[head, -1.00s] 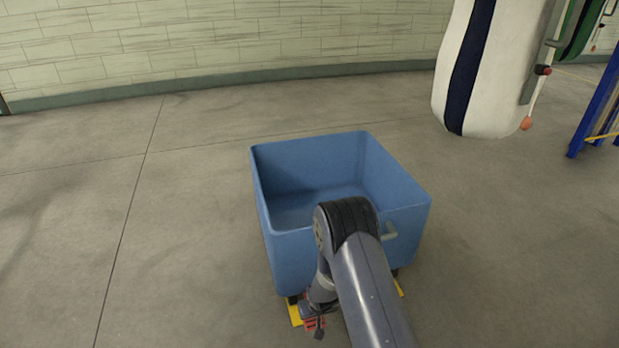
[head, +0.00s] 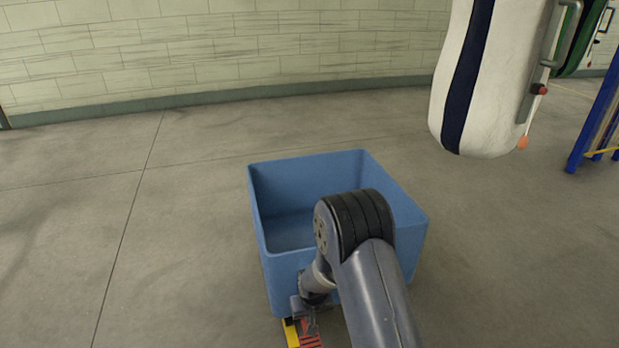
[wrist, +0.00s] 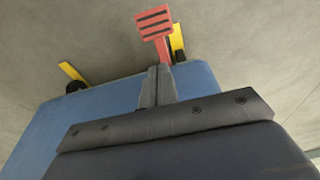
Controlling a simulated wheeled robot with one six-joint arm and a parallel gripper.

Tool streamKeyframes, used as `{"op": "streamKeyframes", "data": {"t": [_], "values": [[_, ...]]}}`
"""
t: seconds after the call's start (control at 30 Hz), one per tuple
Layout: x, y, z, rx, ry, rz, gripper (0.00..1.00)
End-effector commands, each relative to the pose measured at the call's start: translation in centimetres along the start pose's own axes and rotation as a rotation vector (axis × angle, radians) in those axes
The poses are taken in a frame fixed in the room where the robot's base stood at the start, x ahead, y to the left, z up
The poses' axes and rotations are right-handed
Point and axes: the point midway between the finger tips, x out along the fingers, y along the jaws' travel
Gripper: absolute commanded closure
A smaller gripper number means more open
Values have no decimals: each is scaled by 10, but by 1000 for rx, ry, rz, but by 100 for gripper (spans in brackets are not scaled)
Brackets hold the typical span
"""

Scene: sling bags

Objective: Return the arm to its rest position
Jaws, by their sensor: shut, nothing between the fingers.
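My arm reaches in from the bottom of the head view, its dark joint in front of the blue bin's near side. My gripper (head: 304,308) hangs low by the bin's near left corner, partly hidden in the head view. In the wrist view my gripper (wrist: 157,70) shows its two grey fingers pressed together, with nothing between them. A red, black-striped pedal (wrist: 154,22) lies just beyond the fingertips in that view; I cannot tell whether they touch it. The pedal (head: 311,341) also shows at the bottom of the head view.
The open blue bin (head: 396,191) looks empty where its inside shows. Yellow parts (wrist: 72,72) sit at its base. A white sling bag (head: 490,80) with a dark stripe hangs at the upper right, near a blue post (head: 590,115). The floor left of the bin is clear.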

Motion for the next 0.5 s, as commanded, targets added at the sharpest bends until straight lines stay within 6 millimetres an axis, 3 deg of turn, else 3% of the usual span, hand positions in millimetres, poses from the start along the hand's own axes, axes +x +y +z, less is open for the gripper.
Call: {"op": "streamKeyframes", "data": {"t": [0.03,0.2,0.5], "values": [[-14,0,-1,0,2,0,100],[-35,0,-1,0,2,0,100],[-45,0,0,0,0,0,100]]}}
